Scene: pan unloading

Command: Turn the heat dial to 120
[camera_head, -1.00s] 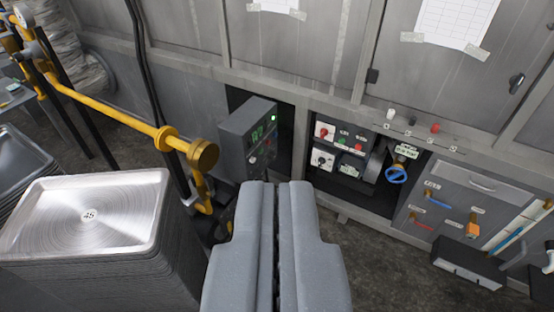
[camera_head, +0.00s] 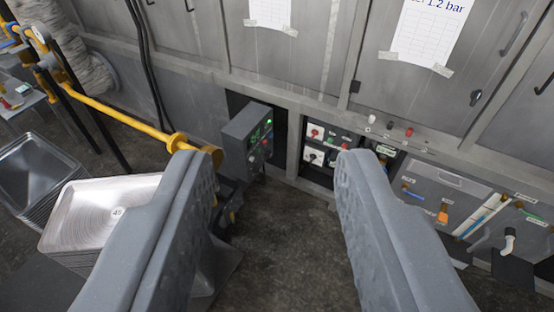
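My gripper (camera_head: 272,168) is open and empty, its two grey fingers wide apart in the foreground. Beyond the gap, a grey control box (camera_head: 238,136) with a small green display and a green light stands left of centre. A reddish control shows below its display; its marks are too small to read. Right of the box, a recessed panel (camera_head: 330,136) holds a red-centred rotary dial (camera_head: 315,132), a black dial (camera_head: 316,157) and small buttons. I cannot tell which of these is the heat dial. My right finger hides the panel's lower right. Nothing touches my fingers.
A stack of metal trays (camera_head: 85,210) stands at the left, with more trays (camera_head: 35,170) behind. A yellow pipe (camera_head: 115,115) runs toward the box. At right, a grey panel has an orange handle (camera_head: 442,214) and white taps. Dark floor (camera_head: 280,225) is clear between my fingers.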

